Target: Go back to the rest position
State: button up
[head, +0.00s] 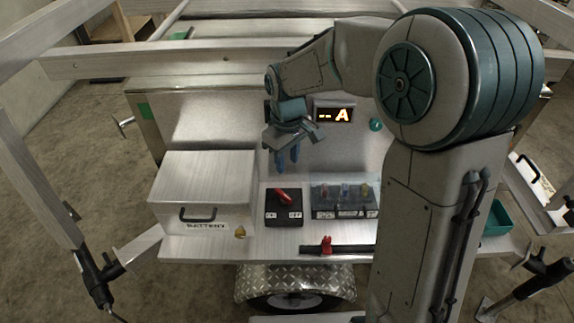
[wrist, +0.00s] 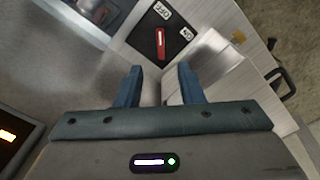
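My gripper (head: 288,158) hangs in front of the upright metal panel, above and behind the red rotary switch. In the wrist view my gripper (wrist: 157,85) shows two blue fingers spread apart with nothing between them. The red switch handle (head: 283,195) sits on a black base with labels on both sides. The wrist view also shows the red handle (wrist: 160,43), with "OFF" and "ON" labels on its plate. My arm reaches in from the right and hides part of the panel.
A silver battery box (head: 203,190) with a black handle stands left of the switch. A fuse block (head: 344,198) with coloured fuses is to the right. A lit display (head: 334,115) reads "-- A". A red clamp (head: 326,244) sits at the shelf front. Trailer rails cross above.

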dwell(0.4)
jog(key=s+d+r+m+t+p, duration=0.1)
jog(key=s+d+r+m, duration=0.3)
jog(key=s, duration=0.5)
jog(key=s+d+r+m+t+p, duration=0.1)
jog(key=s+d+r+m+p, duration=0.2)
jog(key=s+d+r+m, duration=0.2)
jog(key=shift+s+d+r+t, duration=0.15)
jog(key=shift+s+d+t, duration=0.25)
jog(key=shift+s+d, duration=1.55)
jog(key=shift+a, duration=0.1)
